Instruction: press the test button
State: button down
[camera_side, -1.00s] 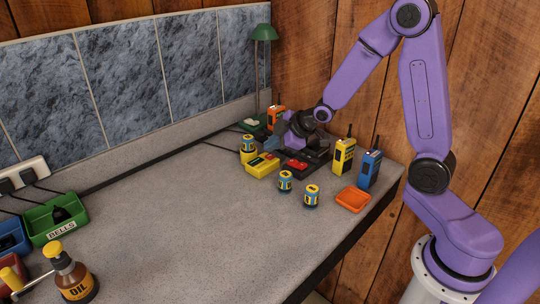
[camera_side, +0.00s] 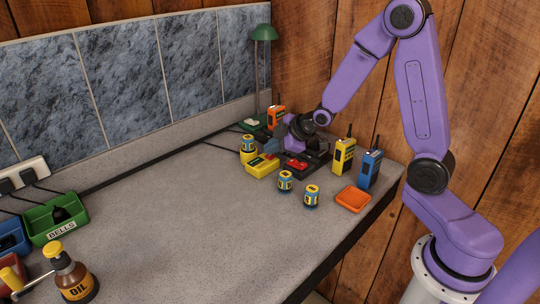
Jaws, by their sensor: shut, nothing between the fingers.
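A yellow box-shaped device (camera_side: 262,168) with a dark and reddish top lies near the far right end of the bench. A black unit (camera_side: 312,163) with a red part on top (camera_side: 297,165) stands to its right. My gripper (camera_side: 270,147) is shut and empty, low over the back edge of the yellow device. I cannot tell whether its tips touch the device. A test button cannot be made out at this size; the gripper may hide part of the device's top.
Batteries stand close by: one behind left (camera_side: 248,144), two in front (camera_side: 285,181) (camera_side: 311,196). Yellow (camera_side: 343,157), blue (camera_side: 369,169) and orange (camera_side: 276,115) radios, an orange tray (camera_side: 353,199) and a green lamp (camera_side: 264,33) surround the spot. The bench's middle is clear.

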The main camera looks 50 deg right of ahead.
aim_at(273, 157)
jog(key=shift+f, duration=0.2)
jog(key=shift+r, duration=0.15)
dwell(0.3)
jog(key=shift+r, duration=0.55)
notch_tip(273, 157, up, 6)
dwell(0.8)
dwell(0.4)
